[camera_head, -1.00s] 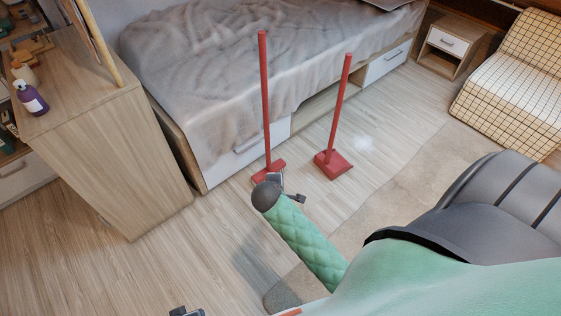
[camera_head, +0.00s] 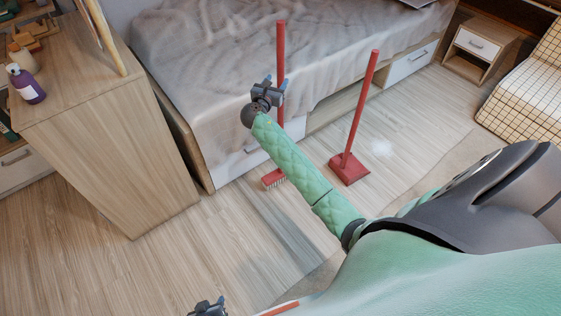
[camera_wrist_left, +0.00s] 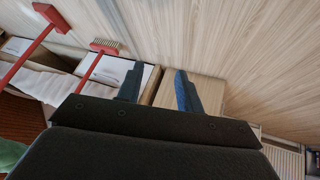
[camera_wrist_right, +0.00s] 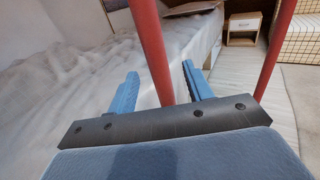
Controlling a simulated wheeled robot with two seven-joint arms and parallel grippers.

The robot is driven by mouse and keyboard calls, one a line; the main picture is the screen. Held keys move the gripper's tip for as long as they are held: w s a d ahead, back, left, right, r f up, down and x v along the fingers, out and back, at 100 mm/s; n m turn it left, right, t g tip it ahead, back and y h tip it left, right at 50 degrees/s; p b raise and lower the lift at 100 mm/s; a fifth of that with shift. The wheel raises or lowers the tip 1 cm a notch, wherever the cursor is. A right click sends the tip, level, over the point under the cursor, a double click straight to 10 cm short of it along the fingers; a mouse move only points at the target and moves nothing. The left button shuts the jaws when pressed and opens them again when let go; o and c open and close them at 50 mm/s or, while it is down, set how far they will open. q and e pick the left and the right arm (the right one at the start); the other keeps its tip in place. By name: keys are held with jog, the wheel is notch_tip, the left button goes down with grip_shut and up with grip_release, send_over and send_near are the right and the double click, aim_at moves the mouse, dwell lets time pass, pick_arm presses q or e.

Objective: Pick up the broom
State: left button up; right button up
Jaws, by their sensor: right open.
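The broom (camera_head: 280,60) has a red handle and a red head with pale bristles. It stands upright on the floor against the bed's side. My left gripper (camera_head: 208,306) is low at the bottom edge, open and empty. The broom head also shows in the left wrist view (camera_wrist_left: 103,46).
A red long-handled dustpan (camera_head: 348,168) stands right of the broom. The bed (camera_head: 215,80) with drawers runs behind both. A wooden cabinet (camera_head: 110,140) with a purple bottle (camera_head: 27,84) is at left. A nightstand (camera_head: 475,52) is at back right. Floor at front left is clear.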

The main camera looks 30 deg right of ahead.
aim_at(279, 75)
jog(key=shift+x, duration=2.9)
jog(key=shift+w+a+r, duration=0.1)
jog(key=shift+w, duration=0.05)
jog(key=c, duration=0.9)
pick_arm(q)
jog(key=shift+r, duration=0.9)
pick_arm(e)
jog(key=shift+c, duration=0.7)
jog(key=shift+r, duration=0.1)
